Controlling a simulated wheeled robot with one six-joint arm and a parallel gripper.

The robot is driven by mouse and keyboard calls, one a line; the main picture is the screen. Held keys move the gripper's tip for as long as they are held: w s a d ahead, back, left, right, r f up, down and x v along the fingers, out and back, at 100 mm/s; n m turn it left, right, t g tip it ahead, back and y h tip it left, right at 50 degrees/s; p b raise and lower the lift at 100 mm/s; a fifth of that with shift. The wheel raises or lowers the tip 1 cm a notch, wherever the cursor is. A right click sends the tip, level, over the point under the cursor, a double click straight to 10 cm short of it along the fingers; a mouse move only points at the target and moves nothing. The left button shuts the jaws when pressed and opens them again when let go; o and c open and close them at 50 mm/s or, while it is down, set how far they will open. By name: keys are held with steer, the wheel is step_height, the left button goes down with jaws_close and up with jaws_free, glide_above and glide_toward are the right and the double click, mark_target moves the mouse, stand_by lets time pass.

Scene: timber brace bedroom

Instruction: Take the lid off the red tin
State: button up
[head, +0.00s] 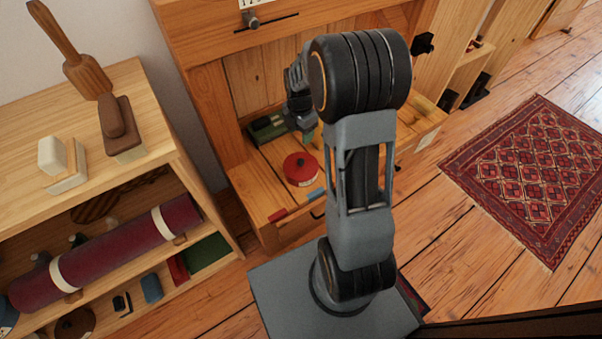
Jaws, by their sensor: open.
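The red tin (302,182) stands upright on the wooden desk surface, left of my arm's upright link. Its red lid (293,166) appears to sit on top, with a small dark knob in the middle. My gripper (309,136) is above and behind the tin, near the back of the desk, apart from the lid. It is small and partly hidden by my wrist, but it is open and nothing shows in it.
A green box-like object (266,129) lies behind the tin by the desk's back panel. Red and blue pieces (315,194) lie at the front edge. A wooden shelf unit (150,75) stands at left. Open floor and a patterned rug (540,170) are at right.

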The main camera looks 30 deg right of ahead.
steer(key=b, duration=0.3)
glide_above(301, 160)
step_height(301, 160, down, 9)
steer(key=shift+w+f, duration=0.15)
steer(key=shift+f+b, duration=1.8)
steer(key=shift+f, duration=0.85)
steer(key=shift+r, duration=0.1)
steer(key=c, duration=1)
